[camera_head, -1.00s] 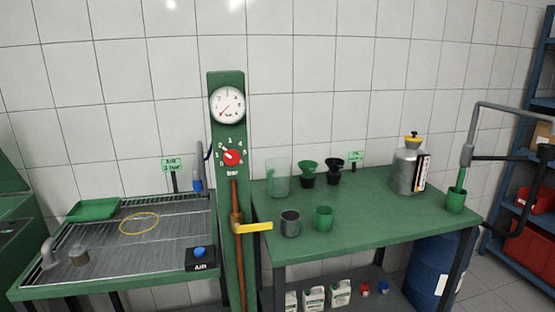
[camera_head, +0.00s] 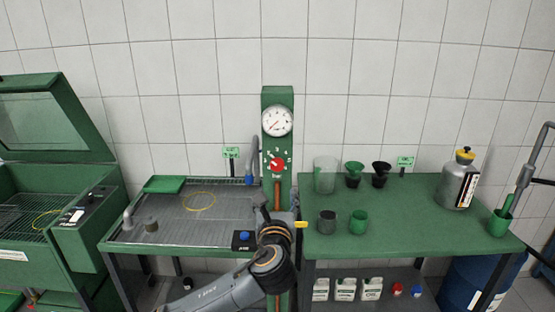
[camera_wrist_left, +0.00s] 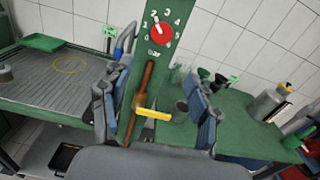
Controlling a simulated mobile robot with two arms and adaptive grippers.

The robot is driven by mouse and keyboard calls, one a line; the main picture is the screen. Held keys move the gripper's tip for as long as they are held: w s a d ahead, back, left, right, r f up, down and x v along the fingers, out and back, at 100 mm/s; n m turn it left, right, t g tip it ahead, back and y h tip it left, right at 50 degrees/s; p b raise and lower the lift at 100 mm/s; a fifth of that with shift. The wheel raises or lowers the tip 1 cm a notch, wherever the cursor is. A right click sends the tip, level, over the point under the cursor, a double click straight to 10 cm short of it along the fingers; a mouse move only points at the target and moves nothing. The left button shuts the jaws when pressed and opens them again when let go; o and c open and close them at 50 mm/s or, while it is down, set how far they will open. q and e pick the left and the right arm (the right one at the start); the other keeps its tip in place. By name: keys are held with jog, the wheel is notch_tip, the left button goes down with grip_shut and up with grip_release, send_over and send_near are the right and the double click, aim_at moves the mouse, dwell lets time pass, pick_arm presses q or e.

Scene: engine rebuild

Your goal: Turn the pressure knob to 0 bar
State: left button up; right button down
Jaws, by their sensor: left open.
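The red pressure knob (camera_head: 277,164) sits on the green post (camera_head: 270,98), inside a ring of white numbers, with "bar" below. It also shows in the left wrist view (camera_wrist_left: 162,36), where its white mark lies toward the upper left; the exact number is too small to tell. The round white gauge (camera_head: 277,121) is above the knob, its needle toward the lower left. My left gripper (camera_head: 278,214) is in front of the post, below the knob and apart from it. In the left wrist view its fingers (camera_wrist_left: 158,98) are spread and empty. My right gripper is not in view.
A yellow lever (camera_head: 301,224) on the brown pipe sticks out right, close to my left gripper. A grated wash table (camera_head: 175,226) stands left. A green workbench (camera_head: 420,215) with cups and funnels stands right. A blue hose nozzle (camera_head: 249,174) hangs left of the post.

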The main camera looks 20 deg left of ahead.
aim_at(277, 167)
pick_arm(q)
jog(key=p+x, duration=0.1)
jog(key=x, duration=0.7)
jog(key=r+p+x, duration=0.1)
jog(key=x, duration=0.3)
jog(key=shift+w+a+r+p, duration=0.1)
jog(key=shift+w+p, duration=0.05)
jog(key=shift+p, duration=0.2)
jog(key=shift+w+a, duration=0.2)
jog(key=shift+w, duration=0.5)
jog(key=c, duration=1)
jog(key=shift+c, duration=0.8)
